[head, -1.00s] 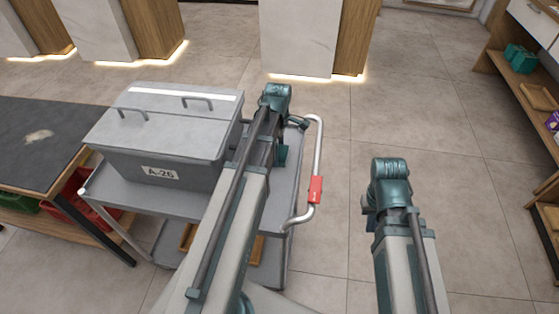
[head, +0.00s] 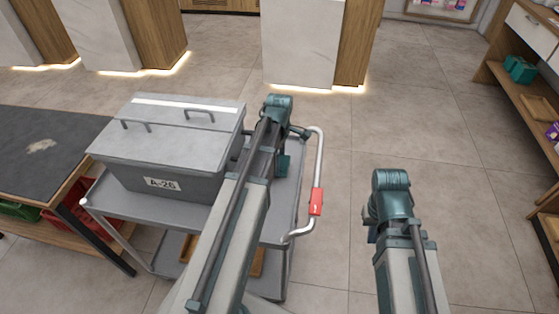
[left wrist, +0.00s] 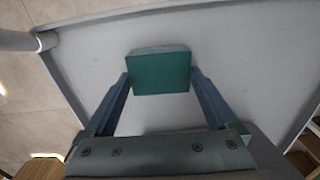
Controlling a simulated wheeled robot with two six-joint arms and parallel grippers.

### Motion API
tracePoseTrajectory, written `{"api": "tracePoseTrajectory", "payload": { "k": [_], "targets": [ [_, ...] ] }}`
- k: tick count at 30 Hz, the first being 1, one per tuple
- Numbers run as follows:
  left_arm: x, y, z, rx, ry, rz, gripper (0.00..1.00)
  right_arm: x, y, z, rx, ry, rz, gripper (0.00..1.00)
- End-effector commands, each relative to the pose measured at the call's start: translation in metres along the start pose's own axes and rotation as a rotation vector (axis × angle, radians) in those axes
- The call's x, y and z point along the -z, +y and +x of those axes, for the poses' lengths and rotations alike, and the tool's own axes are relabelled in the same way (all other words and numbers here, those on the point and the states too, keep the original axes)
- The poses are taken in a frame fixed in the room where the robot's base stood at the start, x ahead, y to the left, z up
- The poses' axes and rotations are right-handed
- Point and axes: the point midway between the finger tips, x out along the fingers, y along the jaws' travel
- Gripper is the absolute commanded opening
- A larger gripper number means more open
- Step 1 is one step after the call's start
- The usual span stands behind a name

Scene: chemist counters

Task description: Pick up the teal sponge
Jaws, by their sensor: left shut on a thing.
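The teal sponge (left wrist: 160,72) is a small block between the fingertips of my left gripper (left wrist: 161,82) in the left wrist view. The blue fingers are shut on its two sides. Grey trolley surface lies behind it; I cannot tell whether the sponge touches it. In the head view my left arm reaches over the right end of the trolley (head: 178,208), and its hand hides most of what is below. My right gripper (head: 370,222) hangs mostly hidden behind its own wrist over the floor, right of the trolley; its fingers cannot be made out.
A grey lidded box (head: 165,160) labelled A-26 stands on the trolley's left part. The trolley's handle (head: 317,170) has a red grip. A dark-topped table (head: 45,150) is at left, shelves (head: 525,110) at right. The floor between the trolley and shelves is clear.

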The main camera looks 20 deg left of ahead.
Motion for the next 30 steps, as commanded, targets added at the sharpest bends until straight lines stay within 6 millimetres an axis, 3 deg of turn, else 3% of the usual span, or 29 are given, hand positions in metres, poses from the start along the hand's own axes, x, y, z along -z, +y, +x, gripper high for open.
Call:
{"api": "tracePoseTrajectory", "payload": {
  "k": [18,30],
  "targets": [
    [0.000,0.000,-0.088,0.000,0.000,0.000,0.41,-0.005,0.008,-0.088,0.000,0.000,0.001,0.00],
    [0.000,0.000,-0.094,0.000,0.000,0.000,0.41,-0.005,0.009,-0.093,0.000,0.000,0.001,0.00]
  ]
}}
